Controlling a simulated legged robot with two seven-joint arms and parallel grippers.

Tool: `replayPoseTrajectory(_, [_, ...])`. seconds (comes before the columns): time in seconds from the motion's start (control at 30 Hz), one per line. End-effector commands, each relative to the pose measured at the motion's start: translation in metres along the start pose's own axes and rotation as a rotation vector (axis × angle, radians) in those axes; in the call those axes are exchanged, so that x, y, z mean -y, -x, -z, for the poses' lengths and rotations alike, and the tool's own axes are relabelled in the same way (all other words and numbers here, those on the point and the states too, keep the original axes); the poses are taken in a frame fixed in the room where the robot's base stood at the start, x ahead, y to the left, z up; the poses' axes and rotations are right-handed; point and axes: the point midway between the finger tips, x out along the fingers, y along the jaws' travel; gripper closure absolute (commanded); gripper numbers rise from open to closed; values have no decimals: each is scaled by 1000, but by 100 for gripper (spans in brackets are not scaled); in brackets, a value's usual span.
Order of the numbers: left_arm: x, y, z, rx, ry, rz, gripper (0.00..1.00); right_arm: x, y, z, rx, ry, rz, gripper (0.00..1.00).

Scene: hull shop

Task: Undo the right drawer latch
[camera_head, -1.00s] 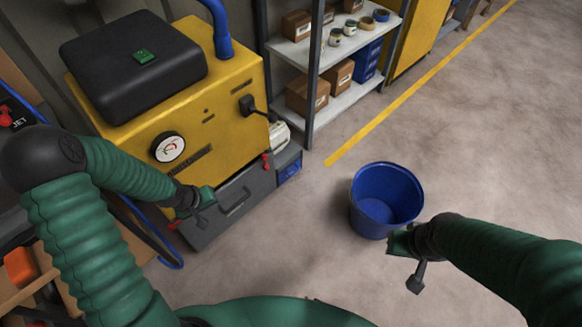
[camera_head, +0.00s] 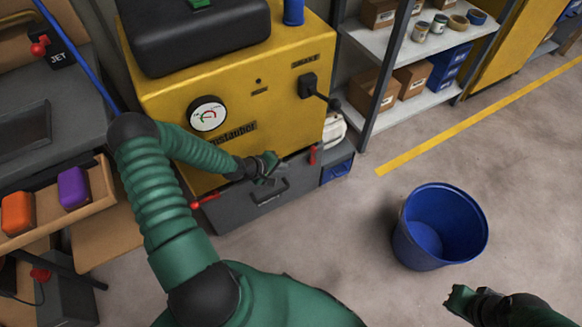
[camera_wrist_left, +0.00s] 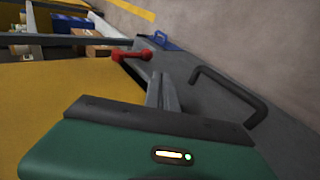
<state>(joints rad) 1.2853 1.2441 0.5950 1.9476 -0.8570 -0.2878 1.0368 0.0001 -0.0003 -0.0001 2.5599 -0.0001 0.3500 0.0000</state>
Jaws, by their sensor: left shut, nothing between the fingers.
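The grey drawer (camera_head: 240,213) sits at the foot of the yellow machine (camera_head: 165,110). Its right latch (camera_head: 313,155) is a small red lever, upright at the drawer's right end; it also shows in the left wrist view (camera_wrist_left: 133,54). The red left latch (camera_head: 205,201) lies sideways at the other end. My left gripper (camera_head: 272,172) is shut and empty, above the drawer handle (camera_head: 270,193) and left of the right latch, apart from it. In the left wrist view its fingers (camera_wrist_left: 162,92) point toward the latch. My right gripper (camera_head: 458,298) is at the lower right; its jaws are unclear.
A blue bucket (camera_head: 440,228) stands on the floor right of the drawer. A blue box (camera_head: 337,170) and a white canister (camera_head: 333,132) are close beside the right latch. A shelf rack (camera_head: 368,120) stands behind. An open wooden drawer (camera_head: 45,235) is at left.

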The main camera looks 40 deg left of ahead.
Motion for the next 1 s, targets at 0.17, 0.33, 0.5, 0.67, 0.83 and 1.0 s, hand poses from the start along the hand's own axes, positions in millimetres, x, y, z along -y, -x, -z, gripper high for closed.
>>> replayPoseTrajectory(0.17, [5, -44, -2, 2, -4, 1, 100, 0, -26, -6, 1, 0, 0, 100])
replayPoseTrajectory(0.33, [5, -81, -2, 2, -4, 1, 100, 0, -45, -11, 1, 0, 0, 100])
replayPoseTrajectory(0.5, [-10, -104, 0, 1, -3, 1, 100, 0, -59, -14, 1, 0, 0, 100])
replayPoseTrajectory(0.67, [-20, -112, 1, 1, -1, 0, 100, 0, -63, -15, 0, 0, 0, 100])
replayPoseTrajectory(0.83, [-22, -112, 1, 1, -1, 1, 100, 0, -62, -15, 0, 0, 0, 100])
replayPoseTrajectory(1.0, [-21, -112, 1, 1, -1, 1, 100, 0, -62, -15, 0, 0, 0, 100])
